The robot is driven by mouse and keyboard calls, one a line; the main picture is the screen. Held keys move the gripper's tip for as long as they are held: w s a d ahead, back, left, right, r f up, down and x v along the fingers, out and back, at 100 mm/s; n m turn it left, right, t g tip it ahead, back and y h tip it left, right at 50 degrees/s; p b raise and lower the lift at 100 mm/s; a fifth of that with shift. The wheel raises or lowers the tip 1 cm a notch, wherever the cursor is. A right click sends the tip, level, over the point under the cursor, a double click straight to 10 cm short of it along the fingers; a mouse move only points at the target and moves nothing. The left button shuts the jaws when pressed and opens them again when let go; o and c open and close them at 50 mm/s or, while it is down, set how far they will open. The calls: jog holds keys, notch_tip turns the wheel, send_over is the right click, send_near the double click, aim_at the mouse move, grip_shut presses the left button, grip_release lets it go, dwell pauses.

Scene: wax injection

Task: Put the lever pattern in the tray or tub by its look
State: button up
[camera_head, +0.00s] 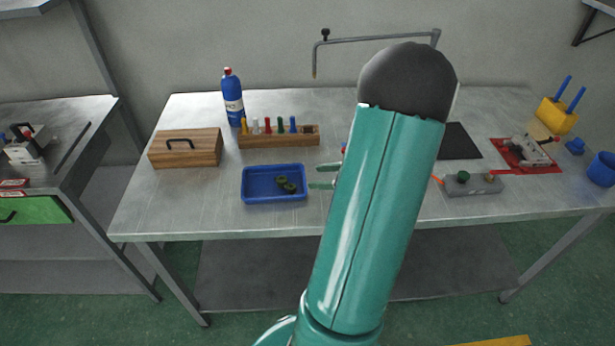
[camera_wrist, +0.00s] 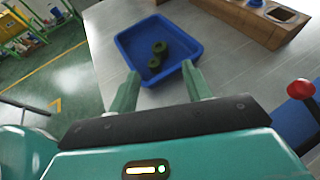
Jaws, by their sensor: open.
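A dark green piece with two rounded ends, which looks like the lever pattern (camera_head: 286,185), lies inside the blue tray (camera_head: 247,197). In the wrist view the green piece (camera_wrist: 157,56) lies on the floor of the tray (camera_wrist: 127,44), apart from its walls. My gripper (camera_head: 322,178) is just right of the tray in the head view, its finger tips pointing toward it. In the wrist view my gripper (camera_wrist: 162,75) is open and empty, its fingertips at the tray's near edge. A blue tub (camera_head: 603,170) stands at the table's far right. My arm hides the middle of the table.
A wooden box (camera_head: 186,150), a wooden rack (camera_head: 280,140) with coloured tools and a blue bottle (camera_head: 233,97) stand behind the tray. On the right are a grey block (camera_head: 473,187), a red mat with a metal device (camera_head: 522,152) and a yellow holder (camera_head: 556,115).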

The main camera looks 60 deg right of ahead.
jog(key=shift+s+r, duration=0.1)
jog(key=shift+s, duration=0.2)
jog(key=w+a+r+n+g+y, duration=0.1)
jog(key=w+a+r+n+g, duration=0.2)
jog(key=a+n, duration=0.35)
jog(key=w+a+r+n+g+y, duration=0.1)
jog(key=w+a+r+n+g, duration=0.2)
jog(key=a, duration=0.6)
jog(key=w+a+r+n+g, duration=0.2)
jog(key=a+r+n, duration=0.1)
jog(key=a+n, duration=0.35)
jog(key=s+a+r+n+h, duration=0.3)
jog(key=a+r+n, duration=0.1)
jog(key=a+n, duration=0.4)
jog(key=s+a+r+n+h, duration=0.2)
jog(key=a+r+n, duration=0.3)
jog(key=a+n, duration=0.3)
jog(key=shift+s+a+n+t+h, duration=0.3)
jog(key=shift+s+n+h, duration=0.1)
jog(key=shift+s, duration=0.1)
jog(key=shift+c, duration=1.4)
jog(key=shift+s, duration=0.15)
